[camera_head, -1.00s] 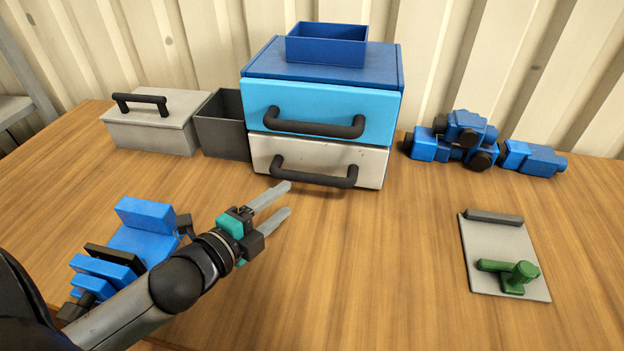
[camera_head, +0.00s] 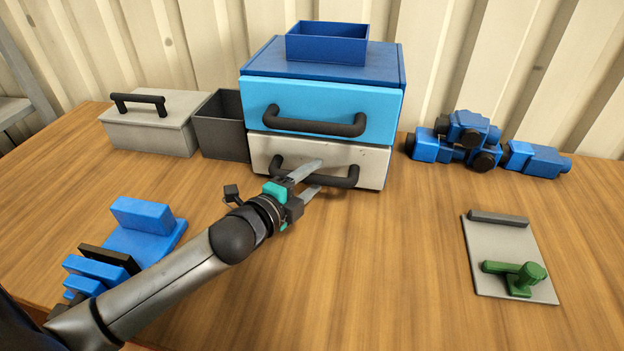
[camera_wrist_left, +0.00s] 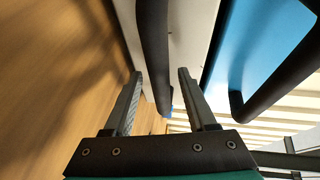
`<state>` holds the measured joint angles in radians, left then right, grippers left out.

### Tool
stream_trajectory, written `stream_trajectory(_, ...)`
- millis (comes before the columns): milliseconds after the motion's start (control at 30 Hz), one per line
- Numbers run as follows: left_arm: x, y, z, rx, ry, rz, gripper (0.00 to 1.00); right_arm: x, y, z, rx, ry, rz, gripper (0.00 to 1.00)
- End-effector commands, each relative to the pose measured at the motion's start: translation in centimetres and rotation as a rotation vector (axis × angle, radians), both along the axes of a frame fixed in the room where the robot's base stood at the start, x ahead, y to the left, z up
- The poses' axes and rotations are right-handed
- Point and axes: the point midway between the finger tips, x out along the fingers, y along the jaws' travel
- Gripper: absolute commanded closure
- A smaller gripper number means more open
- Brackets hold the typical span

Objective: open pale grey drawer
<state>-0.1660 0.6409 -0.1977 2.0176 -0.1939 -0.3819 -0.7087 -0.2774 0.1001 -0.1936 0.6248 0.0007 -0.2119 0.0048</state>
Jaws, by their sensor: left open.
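The pale grey drawer (camera_head: 372,166) is the lower drawer of a blue cabinet (camera_head: 402,66) and looks closed. Its dark bar handle (camera_head: 343,182) runs across its front, partly hidden by my gripper. My left gripper (camera_head: 318,177) is open in front of this drawer, its fingertips at the handle. In the left wrist view the open fingers (camera_wrist_left: 160,85) point at the drawer front, and the dark handle bar (camera_wrist_left: 154,50) shows between them. I cannot tell whether the fingers touch it. My right gripper is in neither view.
The light blue drawer (camera_head: 378,108) above has a similar handle. A dark bin (camera_head: 222,130) and a lidded grey box (camera_head: 150,132) stand left. Blue parts (camera_head: 458,140) lie right. A grey plate (camera_head: 490,255) with a green piece (camera_head: 518,277) lies front right. The middle table is clear.

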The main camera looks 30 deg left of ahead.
Motion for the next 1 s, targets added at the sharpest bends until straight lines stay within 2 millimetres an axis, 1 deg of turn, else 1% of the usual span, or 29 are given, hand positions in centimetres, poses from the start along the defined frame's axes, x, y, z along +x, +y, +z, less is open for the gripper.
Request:
stream_trajectory(333, 0.23, -0.07, -0.02, 0.0, 0.0, -0.001, 0.43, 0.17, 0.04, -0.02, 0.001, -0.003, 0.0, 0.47)
stream_trajectory(833, 0.2, -0.07, -0.04, 0.0, 0.0, -0.001, 0.99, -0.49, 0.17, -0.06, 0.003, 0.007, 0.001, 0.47)
stream_trajectory(1000, 0.2, -0.07, -0.04, 0.0, 0.0, -0.001, 1.0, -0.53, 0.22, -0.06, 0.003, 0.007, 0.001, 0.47)
